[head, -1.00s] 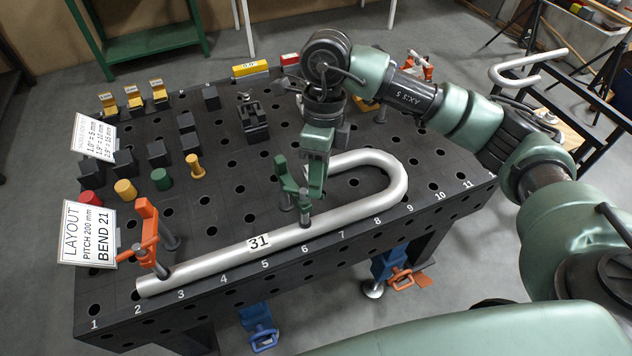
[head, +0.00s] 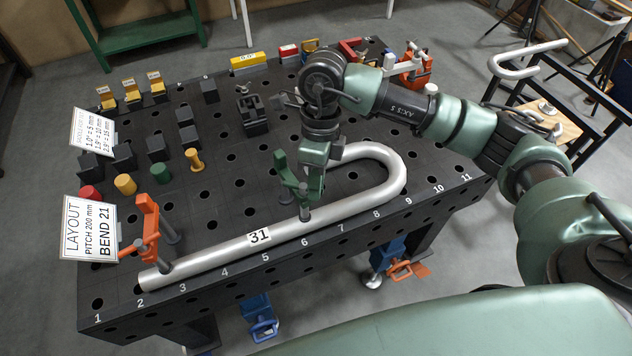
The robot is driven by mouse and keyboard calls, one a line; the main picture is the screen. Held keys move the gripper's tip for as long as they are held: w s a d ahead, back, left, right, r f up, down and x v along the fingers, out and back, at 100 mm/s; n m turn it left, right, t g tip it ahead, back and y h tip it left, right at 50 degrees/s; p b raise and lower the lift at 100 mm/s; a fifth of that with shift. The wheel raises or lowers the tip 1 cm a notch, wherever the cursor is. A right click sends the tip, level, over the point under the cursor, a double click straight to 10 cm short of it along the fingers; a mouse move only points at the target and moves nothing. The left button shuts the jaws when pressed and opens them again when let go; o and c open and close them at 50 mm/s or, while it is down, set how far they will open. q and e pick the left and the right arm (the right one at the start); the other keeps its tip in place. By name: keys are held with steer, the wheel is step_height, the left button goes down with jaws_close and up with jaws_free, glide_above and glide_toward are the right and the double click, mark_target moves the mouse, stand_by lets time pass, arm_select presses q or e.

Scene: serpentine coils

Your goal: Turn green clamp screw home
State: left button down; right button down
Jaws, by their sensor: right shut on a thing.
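The green clamp (head: 284,171) stands on the black table, its foot (head: 305,213) on the silver U-bent tube (head: 228,253) marked 31. My right gripper (head: 313,186) reaches down from above onto the top of the clamp's screw, at the right end of the clamp arm. It is shut on the screw, and its fingers hide most of the screw and handle. I cannot tell how tightly the foot presses the tube. My left gripper is out of view.
An orange clamp (head: 150,228) stands at the tube's left end. Black blocks (head: 123,158) and coloured pegs (head: 125,184) fill the table's left side. A layout sign (head: 91,230) stands at the left edge. Red-orange clamps (head: 412,66) stand at the back right.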

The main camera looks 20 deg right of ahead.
steer(key=shift+s+a+f+m+b, duration=0.15)
steer(key=shift+s+m+b, duration=0.05)
steer(key=shift+m+b, duration=0.95)
steer(key=shift+a+r+m+t+b, duration=0.1)
steer(key=shift+a+m+t+b, duration=0.6)
steer(key=shift+m+b, duration=1.95)
steer(key=shift+a+r+m+t+b, duration=0.1)
steer(key=shift+a+m+t+b, duration=0.85)
steer(key=shift+m, duration=3.1)
steer(key=shift+a+r+m+t+b, duration=0.1)
steer(key=shift+a+m+t+b, duration=0.25)
steer(key=shift+m+b, duration=2.5)
steer(key=shift+w+m+p, duration=0.1)
steer(key=shift+m+p, duration=0.4)
steer(key=shift+m, duration=0.1)
steer(key=c, duration=1.5)
jaws_free()
steer(key=shift+f, duration=0.1)
